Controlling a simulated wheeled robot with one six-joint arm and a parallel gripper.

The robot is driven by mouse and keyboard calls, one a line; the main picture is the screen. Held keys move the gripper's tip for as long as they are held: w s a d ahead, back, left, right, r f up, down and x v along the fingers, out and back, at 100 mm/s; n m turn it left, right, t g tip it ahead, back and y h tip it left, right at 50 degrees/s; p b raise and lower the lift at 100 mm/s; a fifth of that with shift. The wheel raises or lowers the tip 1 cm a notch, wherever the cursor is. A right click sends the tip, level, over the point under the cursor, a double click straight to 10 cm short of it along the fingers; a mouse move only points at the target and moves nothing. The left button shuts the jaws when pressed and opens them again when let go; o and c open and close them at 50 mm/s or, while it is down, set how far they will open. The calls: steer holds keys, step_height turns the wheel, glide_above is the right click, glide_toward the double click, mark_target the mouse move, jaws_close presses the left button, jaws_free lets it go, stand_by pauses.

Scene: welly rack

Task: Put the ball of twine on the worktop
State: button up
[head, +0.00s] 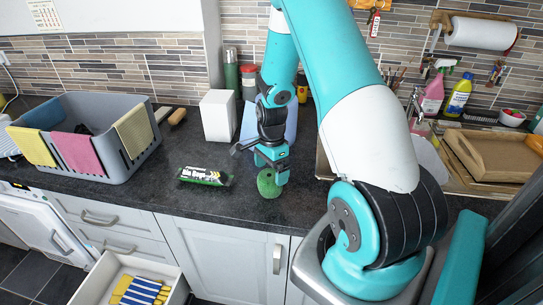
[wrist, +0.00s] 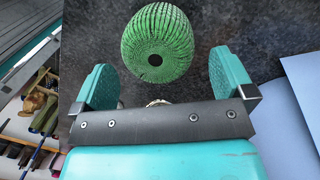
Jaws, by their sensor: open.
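The green ball of twine (head: 268,183) sits on the dark worktop (head: 225,205), close to its front edge. In the wrist view, the ball of twine (wrist: 157,43) shows its ribbed winding and a dark round hole facing the camera. My gripper (head: 272,165) is over the worktop right at the ball. In the wrist view, my gripper (wrist: 163,66) has its two teal fingers spread wide, one on each side of the ball's lower part. A gap shows between each finger and the ball, so they look apart from it.
A dark green bin-bag roll (head: 205,177) lies left of the ball. A grey crate (head: 95,135) with cloths stands further left. A white block-like container (head: 217,116) is behind. An open drawer (head: 95,283) juts out below. A wooden tray (head: 490,155) is at right.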

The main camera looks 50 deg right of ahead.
mark_target(271, 172)
steer(key=r, duration=0.2)
steer(key=r+b, duration=0.1)
steer(key=r, duration=0.4)
steer(key=shift+w+d, duration=0.2)
steer(key=shift+d, duration=0.05)
steer(key=s+a+r+n+y, duration=0.1)
steer(key=a+r+n, duration=0.35)
steer(key=a, duration=0.25)
steer(key=s+a+r+n+t, duration=0.1)
steer(key=a+r+n, duration=0.2)
steer(key=a+n, duration=0.3)
steer(key=s+a+r+n+y, duration=0.1)
steer(key=a+r+n, duration=0.3)
steer(key=a, duration=0.4)
steer(key=s+a+r+n+y, duration=0.1)
steer(key=s+a+r+n, duration=0.4)
steer(key=s+a+n, duration=0.6)
steer(key=s+n, duration=0.2)
steer(key=shift+s+a+r+n, duration=0.2)
steer(key=shift+s+a+n, duration=0.05)
steer(key=shift+n, duration=0.1)
steer(key=shift+f, duration=0.1)
